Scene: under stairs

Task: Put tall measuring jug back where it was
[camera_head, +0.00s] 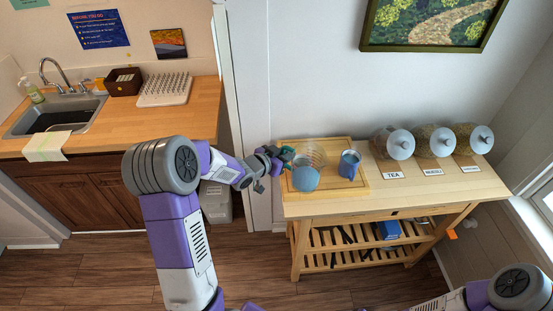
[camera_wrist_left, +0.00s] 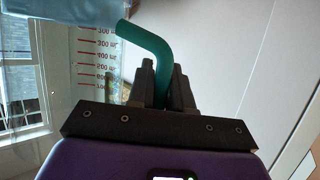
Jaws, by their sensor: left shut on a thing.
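The tall measuring jug (camera_head: 313,152) is clear, with a teal handle and red volume marks. It is over the wooden tray on the trolley top; I cannot tell whether it touches the tray. My left gripper (camera_head: 279,160) is shut on its handle from the left. In the left wrist view my gripper (camera_wrist_left: 160,85) has the teal handle (camera_wrist_left: 152,45) between its fingers, and the red-marked clear wall (camera_wrist_left: 107,60) lies beside it. A rounded blue thing (camera_head: 305,179) shows at the jug's lower front; I cannot tell whether it is part of it. My right gripper is out of view.
Lidded jars (camera_head: 392,143) stand behind labels at the right of the trolley top (camera_head: 415,187). A wall is close behind. A sink counter (camera_head: 205,103) is at the left.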

